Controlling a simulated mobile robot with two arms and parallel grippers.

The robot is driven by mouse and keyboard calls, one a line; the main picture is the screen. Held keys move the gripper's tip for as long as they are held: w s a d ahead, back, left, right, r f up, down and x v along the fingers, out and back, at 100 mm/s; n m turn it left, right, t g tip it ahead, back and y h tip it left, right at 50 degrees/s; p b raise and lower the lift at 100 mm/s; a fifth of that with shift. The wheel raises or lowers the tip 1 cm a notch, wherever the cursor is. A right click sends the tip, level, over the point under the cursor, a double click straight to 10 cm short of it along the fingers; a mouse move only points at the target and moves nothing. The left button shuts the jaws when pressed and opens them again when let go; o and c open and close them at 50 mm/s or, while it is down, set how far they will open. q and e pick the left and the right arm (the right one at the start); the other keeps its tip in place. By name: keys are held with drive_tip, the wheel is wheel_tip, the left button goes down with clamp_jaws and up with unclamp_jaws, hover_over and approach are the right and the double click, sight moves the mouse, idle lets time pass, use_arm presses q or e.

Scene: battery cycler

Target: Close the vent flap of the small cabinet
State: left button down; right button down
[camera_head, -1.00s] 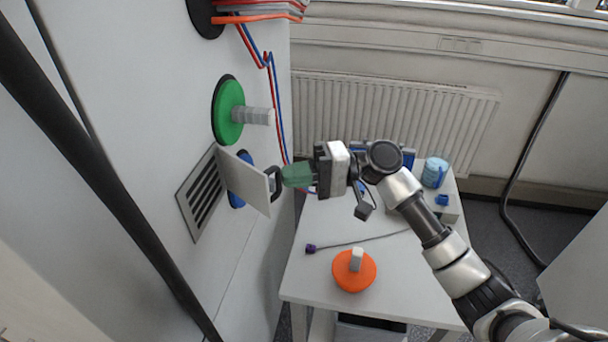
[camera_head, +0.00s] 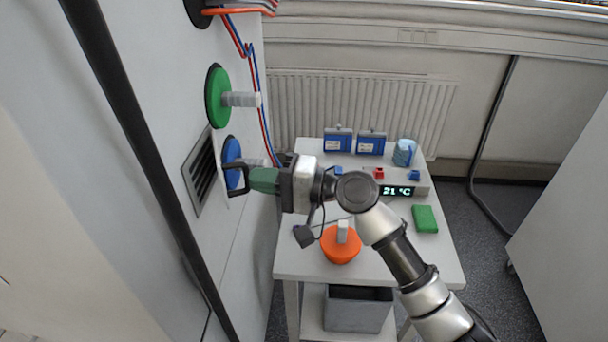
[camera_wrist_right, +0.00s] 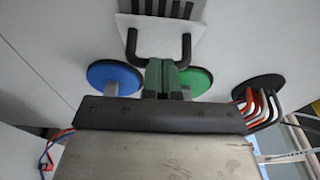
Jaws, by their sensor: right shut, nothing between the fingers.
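The vent grille (camera_head: 200,172) with dark slots is on the white cabinet wall at the left of the head view. Its slots also show at the top of the right wrist view (camera_wrist_right: 170,8). The white flap (camera_wrist_right: 150,36) with its black U-shaped handle (camera_head: 236,179) stands out from the wall, so the slots are uncovered. In the head view the flap is hard to make out, seen nearly edge-on. My right gripper (camera_head: 255,180), with green fingers, is shut and empty at the handle's bar. In the wrist view its fingertips (camera_wrist_right: 165,62) overlap the bar; contact cannot be told.
Green (camera_head: 217,96) and blue (camera_head: 232,164) discs are on the wall around the flap; the green one has a grey stub. Red and blue cables (camera_head: 255,75) hang behind. A white table (camera_head: 300,262) at right holds an orange knob (camera_head: 341,244), a display box (camera_head: 398,190) and blue boxes.

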sight(225, 190)
drive_tip(key=shift+s+a, duration=0.75)
drive_tip(key=shift+a, duration=0.2)
drive_tip(key=shift+s+a, duration=0.75)
drive_tip(key=shift+a, duration=0.15)
